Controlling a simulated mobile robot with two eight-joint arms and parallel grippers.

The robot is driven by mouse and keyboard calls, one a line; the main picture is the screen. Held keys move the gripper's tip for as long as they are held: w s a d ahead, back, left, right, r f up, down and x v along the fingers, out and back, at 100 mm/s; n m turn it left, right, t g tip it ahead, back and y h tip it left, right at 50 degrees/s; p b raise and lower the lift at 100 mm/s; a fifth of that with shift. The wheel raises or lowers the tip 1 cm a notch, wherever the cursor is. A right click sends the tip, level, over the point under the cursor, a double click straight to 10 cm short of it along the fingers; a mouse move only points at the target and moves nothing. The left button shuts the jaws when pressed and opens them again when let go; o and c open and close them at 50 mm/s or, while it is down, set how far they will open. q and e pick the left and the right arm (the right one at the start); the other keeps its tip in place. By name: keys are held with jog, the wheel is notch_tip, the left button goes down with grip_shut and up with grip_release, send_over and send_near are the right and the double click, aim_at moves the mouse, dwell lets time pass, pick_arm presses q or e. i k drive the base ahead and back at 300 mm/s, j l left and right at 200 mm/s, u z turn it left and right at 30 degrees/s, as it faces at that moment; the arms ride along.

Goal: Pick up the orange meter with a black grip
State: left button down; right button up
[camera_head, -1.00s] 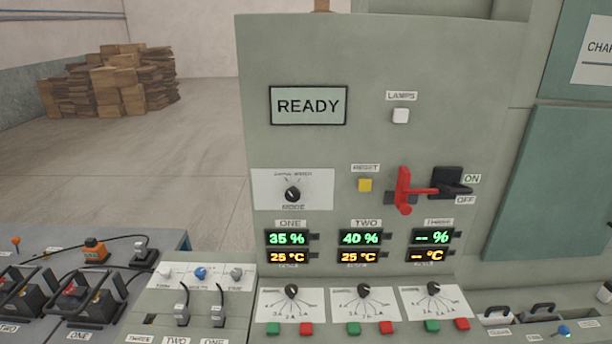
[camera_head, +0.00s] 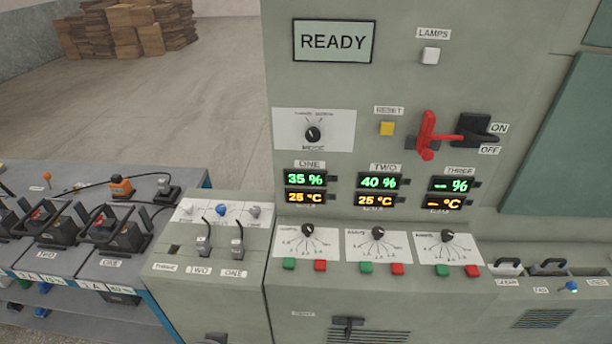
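The orange meter (camera_head: 121,187) stands at the back of the grey bench on the left, with a dark part on top. A black cable runs near it, and a small grey-and-black plug-like piece (camera_head: 166,187) is just to its right. The meter is small in view, so its grip is not clear. Neither of my grippers is in view.
Black batteries (camera_head: 122,235) with handles stand on the bench in front of the meter. A sloped console (camera_head: 255,262) with two upright plugs is to the right. The tall grey panel (camera_head: 385,75) has a red lever (camera_head: 427,135). Cardboard boxes (camera_head: 130,30) are far back.

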aim_at(119, 186)
jog(key=u, duration=1.45)
jog(key=i+j+u, duration=0.65)
jog(key=i+j, duration=0.2)
jog(key=i, duration=0.85)
